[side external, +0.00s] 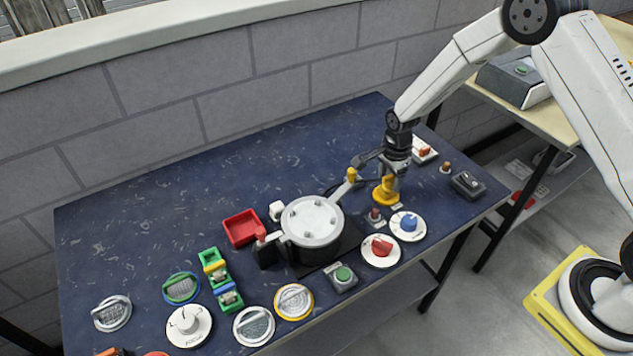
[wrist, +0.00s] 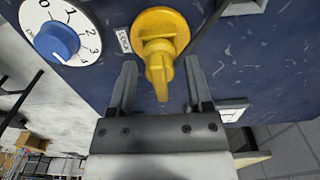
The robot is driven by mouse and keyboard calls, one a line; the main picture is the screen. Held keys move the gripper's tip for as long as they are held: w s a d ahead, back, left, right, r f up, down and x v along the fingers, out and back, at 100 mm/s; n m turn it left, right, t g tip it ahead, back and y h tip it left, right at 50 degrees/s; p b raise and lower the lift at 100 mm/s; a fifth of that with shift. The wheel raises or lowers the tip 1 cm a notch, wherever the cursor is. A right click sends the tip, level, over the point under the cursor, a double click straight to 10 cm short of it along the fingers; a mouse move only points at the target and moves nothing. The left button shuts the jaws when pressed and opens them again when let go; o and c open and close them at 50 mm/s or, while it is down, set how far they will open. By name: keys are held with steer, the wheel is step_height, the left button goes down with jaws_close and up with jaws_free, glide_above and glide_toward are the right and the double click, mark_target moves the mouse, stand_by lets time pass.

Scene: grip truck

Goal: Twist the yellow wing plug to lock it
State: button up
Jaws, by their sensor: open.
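The yellow wing plug (side external: 386,191) stands on the blue table near its right end. In the wrist view the plug (wrist: 160,32) shows a round base, and its wing points down the picture toward my gripper. A small LOCK label (wrist: 124,40) lies left of the base. My gripper (wrist: 161,64) is open, with one finger on each side of the wing and visible gaps on both sides. In the side view my gripper (side external: 386,172) is low over the plug and partly hides it.
A blue numbered knob (side external: 408,223) and a red knob (side external: 380,249) sit in front of the plug. A lidded pot (side external: 311,220) with a yellow-tipped handle stands to the left. A grey switch box (side external: 467,184) is to the right. The table's back left is clear.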

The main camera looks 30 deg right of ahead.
jaws_close()
steer(key=shift+m, duration=1.2)
